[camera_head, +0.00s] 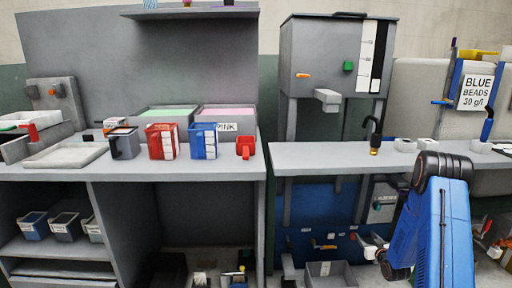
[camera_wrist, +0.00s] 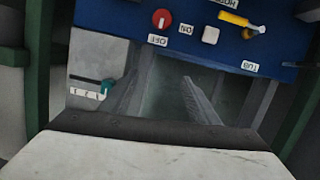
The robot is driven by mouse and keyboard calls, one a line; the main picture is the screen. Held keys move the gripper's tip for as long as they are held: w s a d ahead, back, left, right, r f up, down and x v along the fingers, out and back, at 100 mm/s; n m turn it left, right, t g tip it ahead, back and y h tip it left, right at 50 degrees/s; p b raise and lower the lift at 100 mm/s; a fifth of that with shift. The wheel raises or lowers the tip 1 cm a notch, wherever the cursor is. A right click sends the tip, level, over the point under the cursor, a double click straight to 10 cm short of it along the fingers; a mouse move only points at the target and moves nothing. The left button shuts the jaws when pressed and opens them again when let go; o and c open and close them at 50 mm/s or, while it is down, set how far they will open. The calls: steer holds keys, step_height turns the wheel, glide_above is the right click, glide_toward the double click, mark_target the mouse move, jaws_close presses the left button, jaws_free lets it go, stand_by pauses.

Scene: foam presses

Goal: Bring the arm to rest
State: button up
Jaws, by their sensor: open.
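My blue arm (camera_head: 440,225) with a black joint stands at the right of the head view, in front of the right-hand bench. My gripper is low beside the arm in the head view and partly hidden by it. In the wrist view, the two grey fingers of my gripper (camera_wrist: 158,92) are spread apart with nothing between them. Behind them is a blue panel (camera_wrist: 120,15) with a red knob (camera_wrist: 161,18) marked ON and OFF, and a yellow handle (camera_wrist: 236,19).
The left bench (camera_head: 190,168) holds a red-and-white container (camera_head: 161,141), a blue-and-white one (camera_head: 203,141) and a red cup (camera_head: 246,147). An open grey bin (camera_head: 330,272) sits below.

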steer(key=s+a+r+g+h, duration=0.1)
steer(key=s+a+r, duration=0.15)
steer(key=r, duration=0.55)
steer(key=s+a+r+g, duration=0.1)
steer(key=a+r+g, duration=0.15)
steer(key=r, duration=0.65)
steer(key=s+a+r+g+h, duration=0.1)
steer(key=s+a+r, duration=0.2)
steer(key=s+r, duration=0.25)
steer(key=s+a+r+g, duration=0.1)
steer(key=s+a+r, duration=0.35)
steer(key=s, duration=0.25)
steer(key=s+a+r+g, duration=0.1)
steer(key=s+a, duration=0.3)
steer(key=s, duration=0.9)
steer(key=s+a+r+g+y, duration=0.1)
steer(key=s+a+r+g, duration=0.1)
steer(key=s, duration=1.1)
steer(key=s+a+r+m+g+y, duration=0.1)
steer(key=s+a+r, duration=0.3)
steer(key=s, duration=0.9)
steer(key=a+g, duration=0.1)
steer(key=a, duration=0.1)
steer(key=shift+s+a, duration=0.25)
steer(key=shift+a, duration=0.05)
